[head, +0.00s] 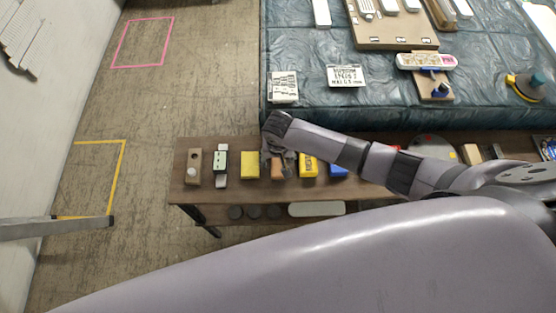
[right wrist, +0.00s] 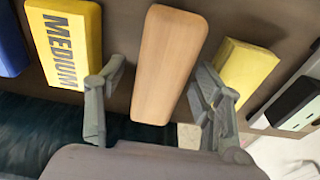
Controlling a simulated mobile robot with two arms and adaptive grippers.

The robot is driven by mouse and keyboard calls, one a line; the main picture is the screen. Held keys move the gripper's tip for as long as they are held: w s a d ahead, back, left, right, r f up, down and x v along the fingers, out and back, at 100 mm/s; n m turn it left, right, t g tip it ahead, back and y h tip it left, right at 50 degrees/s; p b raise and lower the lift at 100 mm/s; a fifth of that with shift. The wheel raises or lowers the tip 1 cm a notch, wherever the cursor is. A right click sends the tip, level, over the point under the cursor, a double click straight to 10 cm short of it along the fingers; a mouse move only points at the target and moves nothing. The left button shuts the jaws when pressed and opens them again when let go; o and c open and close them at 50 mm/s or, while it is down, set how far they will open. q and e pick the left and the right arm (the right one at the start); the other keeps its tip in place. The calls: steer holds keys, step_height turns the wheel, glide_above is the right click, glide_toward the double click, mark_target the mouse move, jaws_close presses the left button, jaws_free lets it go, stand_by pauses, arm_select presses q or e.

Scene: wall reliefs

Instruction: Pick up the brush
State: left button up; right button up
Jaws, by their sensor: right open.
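A tan wooden piece with rounded ends (right wrist: 168,65), which looks like the back of the brush, lies on the narrow wooden bench. No bristles show. It also shows in the head view (head: 277,172), partly covered by my right gripper (head: 280,158). In the right wrist view my right gripper (right wrist: 161,70) is open, with one finger on each side of the wooden piece and gaps visible on both sides. I cannot tell how far above the bench the fingertips are. My left gripper is not in view.
A yellow block (head: 250,165) and a yellow block marked MEDIUM (right wrist: 65,42) flank the wooden piece. A blue-covered table (head: 320,50) stands behind.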

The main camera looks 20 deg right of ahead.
steer(key=shift+f, duration=0.1)
steer(key=c, duration=1.3)
step_height(320, 180, up, 20)
steer(key=shift+r, duration=0.1)
stand_by(0.3)
